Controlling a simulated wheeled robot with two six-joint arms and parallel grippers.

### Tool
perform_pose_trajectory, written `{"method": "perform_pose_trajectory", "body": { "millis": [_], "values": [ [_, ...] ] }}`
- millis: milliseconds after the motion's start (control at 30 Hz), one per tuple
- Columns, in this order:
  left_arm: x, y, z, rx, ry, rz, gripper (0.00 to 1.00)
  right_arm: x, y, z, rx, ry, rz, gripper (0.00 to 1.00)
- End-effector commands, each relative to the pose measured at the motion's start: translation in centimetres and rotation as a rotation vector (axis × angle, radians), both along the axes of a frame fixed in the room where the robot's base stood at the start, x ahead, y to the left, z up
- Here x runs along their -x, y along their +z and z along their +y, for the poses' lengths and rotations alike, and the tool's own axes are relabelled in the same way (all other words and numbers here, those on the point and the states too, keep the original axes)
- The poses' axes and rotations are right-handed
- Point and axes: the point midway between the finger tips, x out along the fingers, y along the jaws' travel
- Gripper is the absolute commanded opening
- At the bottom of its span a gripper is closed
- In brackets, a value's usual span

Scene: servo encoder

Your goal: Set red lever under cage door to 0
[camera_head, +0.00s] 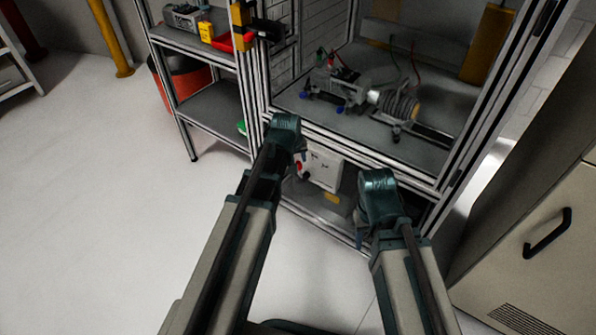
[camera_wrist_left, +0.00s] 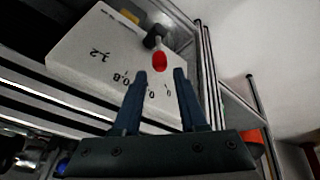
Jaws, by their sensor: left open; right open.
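The white box (camera_head: 324,170) sits on the shelf below the cage door frame, with the red lever (camera_head: 299,168) at its left side. In the left wrist view the white box (camera_wrist_left: 85,55) appears upside down, with dark scale numbers including 1.2 and 0.8. The lever's red end (camera_wrist_left: 159,62) sits on a dark arm, near the low-number end of the scale. My left gripper (camera_wrist_left: 160,74) is open, its fingertips on either side of the red end in that view; contact cannot be told. My right gripper (camera_head: 362,232) is open, right of the box, mostly hidden behind its wrist.
The cage (camera_head: 452,182) above holds a motor assembly (camera_head: 345,88) with wires. A side shelf (camera_head: 215,105) stands left, with an orange-red bin (camera_head: 180,95) behind it. A beige cabinet (camera_head: 545,260) stands right.

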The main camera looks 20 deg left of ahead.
Motion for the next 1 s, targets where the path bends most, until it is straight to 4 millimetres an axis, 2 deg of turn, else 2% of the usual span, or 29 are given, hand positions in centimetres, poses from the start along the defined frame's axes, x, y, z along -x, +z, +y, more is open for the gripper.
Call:
{"method": "perform_pose_trajectory", "body": {
  "millis": [33, 267, 667, 900, 1000],
  "values": [
    [-0.5, -1.6, 0.0, 0.0, 0.0, 0.0, 0.42, 0.0, -1.5, 0.0, 0.001, 0.001, 0.0, 0.5],
    [-1.8, -4.2, 0.0, 0.0, 0.0, 0.0, 0.42, 0.0, -4.2, -0.1, 0.003, 0.004, -0.002, 0.5],
    [-2.1, -4.6, 0.0, 0.0, 0.0, 0.0, 0.42, -0.1, -4.6, -0.1, 0.003, 0.005, -0.003, 0.5],
    [-2.1, -4.6, 0.0, 0.0, 0.0, 0.0, 0.01, -0.1, -4.6, -0.1, 0.003, 0.005, -0.002, 0.5],
    [-2.1, -4.6, 0.0, 0.0, 0.0, 0.0, 0.0, -0.1, -4.6, -0.1, 0.003, 0.005, -0.002, 0.5]
  ]
}}
